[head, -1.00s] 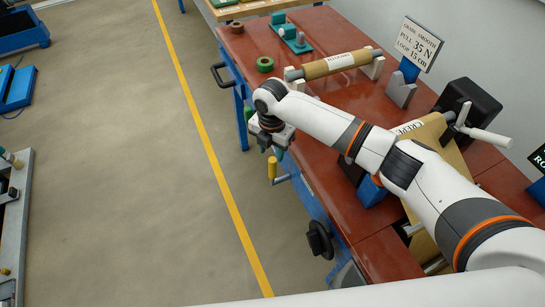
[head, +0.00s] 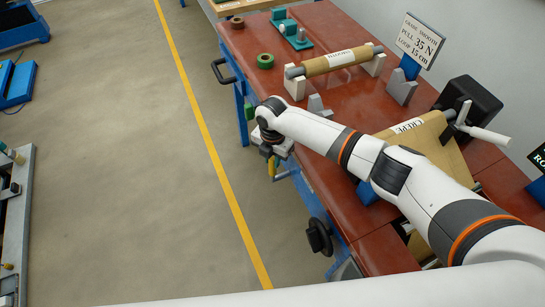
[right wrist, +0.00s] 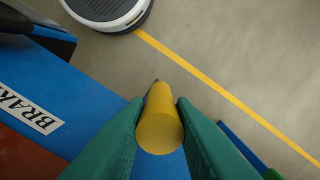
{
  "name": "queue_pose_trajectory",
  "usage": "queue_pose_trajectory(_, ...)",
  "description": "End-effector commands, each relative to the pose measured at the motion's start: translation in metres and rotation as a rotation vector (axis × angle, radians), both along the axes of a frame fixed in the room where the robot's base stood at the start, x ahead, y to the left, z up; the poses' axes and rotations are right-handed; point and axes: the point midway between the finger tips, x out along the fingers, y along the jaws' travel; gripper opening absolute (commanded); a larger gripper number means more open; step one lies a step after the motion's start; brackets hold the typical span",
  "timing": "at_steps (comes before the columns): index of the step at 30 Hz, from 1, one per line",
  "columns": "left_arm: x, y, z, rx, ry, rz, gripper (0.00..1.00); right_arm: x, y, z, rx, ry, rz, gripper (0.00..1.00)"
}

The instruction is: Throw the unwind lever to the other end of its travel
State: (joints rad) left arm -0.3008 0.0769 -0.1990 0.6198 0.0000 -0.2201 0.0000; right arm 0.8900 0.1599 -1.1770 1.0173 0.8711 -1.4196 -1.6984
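The lever with a yellow grip (head: 269,171) stands at the front edge of the red bench, where my right gripper and wrist partly cover it in the head view. In the right wrist view the yellow grip (right wrist: 159,128) lies between the two green fingers of my right gripper (right wrist: 160,108), with a finger close against each side and no clear gap at its near end. A white label beginning "BRA" (right wrist: 28,108) is on the blue bench edge beside it. My left gripper is not in view.
The red bench (head: 300,118) carries a brown roll (head: 328,62), a sign (head: 419,40) and a crepe sheet (head: 432,130). A black handwheel (head: 319,237) sticks out from the bench front. The floor left of the bench is clear, with a yellow line (head: 205,140).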

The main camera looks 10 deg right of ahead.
Motion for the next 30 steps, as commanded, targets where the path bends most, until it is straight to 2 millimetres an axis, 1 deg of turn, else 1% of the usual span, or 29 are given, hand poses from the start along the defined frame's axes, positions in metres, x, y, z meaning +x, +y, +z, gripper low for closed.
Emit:
queue_pose_trajectory(8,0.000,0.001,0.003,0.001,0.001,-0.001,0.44,-0.001,0.000,0.001,0.003,-0.007,0.000,0.00)
queue_pose_trajectory(13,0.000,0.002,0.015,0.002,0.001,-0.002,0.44,-0.008,-0.003,0.004,0.018,-0.051,0.001,0.00)
queue_pose_trajectory(21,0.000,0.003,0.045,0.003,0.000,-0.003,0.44,-0.030,-0.010,0.002,0.073,-0.216,0.002,0.00)
queue_pose_trajectory(24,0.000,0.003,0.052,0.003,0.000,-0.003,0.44,-0.039,-0.012,-0.002,0.097,-0.289,0.003,0.00)
queue_pose_trajectory(30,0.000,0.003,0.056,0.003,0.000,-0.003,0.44,-0.053,-0.017,-0.011,0.140,-0.424,0.003,0.00)
